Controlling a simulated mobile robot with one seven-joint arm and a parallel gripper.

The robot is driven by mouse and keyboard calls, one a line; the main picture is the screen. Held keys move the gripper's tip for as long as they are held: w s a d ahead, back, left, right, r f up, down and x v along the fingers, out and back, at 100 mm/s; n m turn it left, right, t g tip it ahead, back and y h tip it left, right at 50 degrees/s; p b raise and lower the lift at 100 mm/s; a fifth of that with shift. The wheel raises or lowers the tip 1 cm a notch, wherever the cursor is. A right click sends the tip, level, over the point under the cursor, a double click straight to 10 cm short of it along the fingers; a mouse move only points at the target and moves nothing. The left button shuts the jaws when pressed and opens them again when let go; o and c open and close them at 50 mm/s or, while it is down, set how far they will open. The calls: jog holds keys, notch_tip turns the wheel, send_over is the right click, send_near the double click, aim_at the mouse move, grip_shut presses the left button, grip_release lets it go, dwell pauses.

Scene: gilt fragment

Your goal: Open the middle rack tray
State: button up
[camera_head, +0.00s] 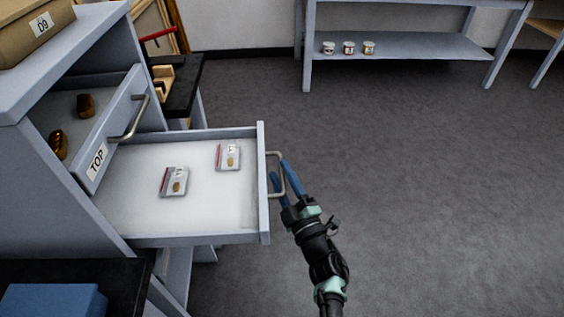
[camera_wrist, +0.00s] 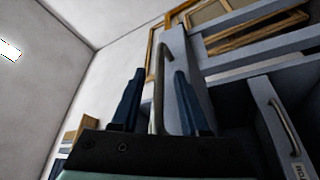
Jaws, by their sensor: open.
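The middle rack tray (camera_head: 215,215) is pulled far out of the grey rack (camera_head: 55,165) in the head view. Two small clear packets with red edges, one (camera_head: 174,182) nearer and one (camera_head: 228,157) farther right, lie on its white floor. Its metal handle (camera_head: 283,180) is on the front panel. My gripper (camera_head: 279,169) is at this handle with its blue fingers apart. In the wrist view the handle bar (camera_wrist: 158,100) stands between the two open fingers; contact is unclear. The tray's front label is hidden.
The tray marked TOP (camera_head: 98,160), with its own handle (camera_head: 133,120) and brown items inside, sits above. A box marked D9 (camera_head: 35,28) is on the rack. A shelf with small jars (camera_head: 348,48) stands at the back. The floor (camera_head: 430,180) at right is clear.

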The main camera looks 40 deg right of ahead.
jog(key=p+v, duration=0.1)
jog(key=v, duration=1.2)
